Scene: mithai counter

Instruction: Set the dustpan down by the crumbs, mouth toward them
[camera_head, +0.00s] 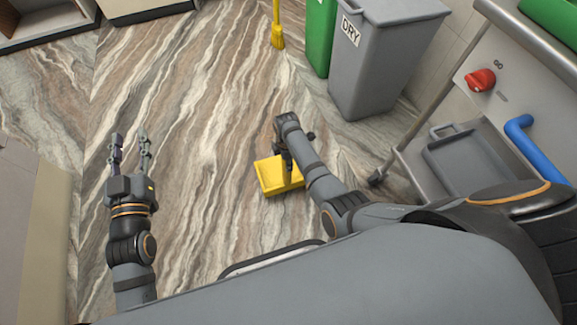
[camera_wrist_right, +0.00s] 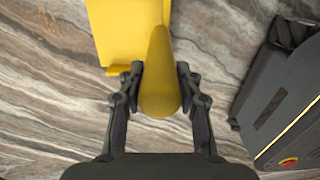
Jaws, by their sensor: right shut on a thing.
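The yellow dustpan (camera_head: 268,174) is low over the marbled floor in the middle of the head view; I cannot tell if it touches the floor. My right gripper (camera_head: 286,158) is shut on its handle. In the right wrist view both fingers (camera_wrist_right: 160,88) clasp the yellow handle (camera_wrist_right: 158,60), and the pan (camera_wrist_right: 118,32) extends away to the top edge, its far end cut off. Small orange-yellow crumbs (camera_wrist_right: 50,20) lie on the floor to the pan's left there. I cannot make them out in the head view. My left gripper (camera_head: 130,142) is open and empty.
A yellow broom (camera_head: 278,38) stands at the top. A green bin (camera_head: 319,35) and a grey bin (camera_head: 375,70) labelled DRY stand right of it. A metal cart (camera_head: 480,130) is at the right, a beige cabinet (camera_head: 35,220) at the left. Floor between is clear.

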